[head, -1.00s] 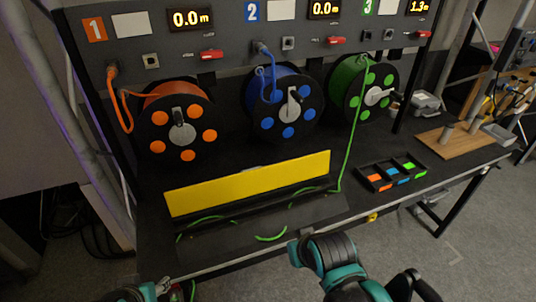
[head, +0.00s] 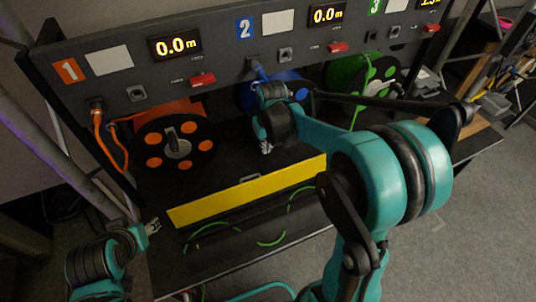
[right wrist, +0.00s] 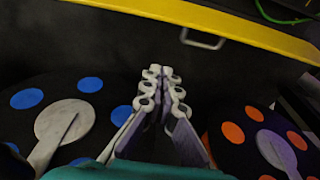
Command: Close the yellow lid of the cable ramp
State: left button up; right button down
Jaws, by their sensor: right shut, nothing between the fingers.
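The yellow lid (head: 250,192) of the cable ramp stands open, tilted up along the ramp's back edge. A small metal handle (right wrist: 203,40) shows by the lid's edge in the right wrist view. The black ramp base (head: 225,245) lies in front of the lid with green cable (head: 272,241) looping along it. My right gripper (head: 266,148) is shut and empty, behind the lid in front of the blue reel. In the right wrist view its fingertips (right wrist: 161,72) point toward the lid, apart from it. My left gripper (head: 152,227) is left of the ramp; its jaws are too small to read.
The orange reel (head: 176,143), blue reel (head: 300,90) and green reel (head: 375,72) stand behind the ramp under the panel (head: 220,50) with sockets and displays. My right arm crosses over the ramp's right end and hides it. Dark table is bare between lid and reels.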

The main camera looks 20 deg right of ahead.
notch_tip(320, 180, down, 8)
jog(key=s+b, duration=0.2)
jog(key=shift+s+f+b, duration=0.2)
jog(key=shift+f+b, duration=0.05)
jog(key=shift+b, duration=0.15)
jog(key=shift+s+d, duration=0.1)
jog(key=shift+s, duration=0.05)
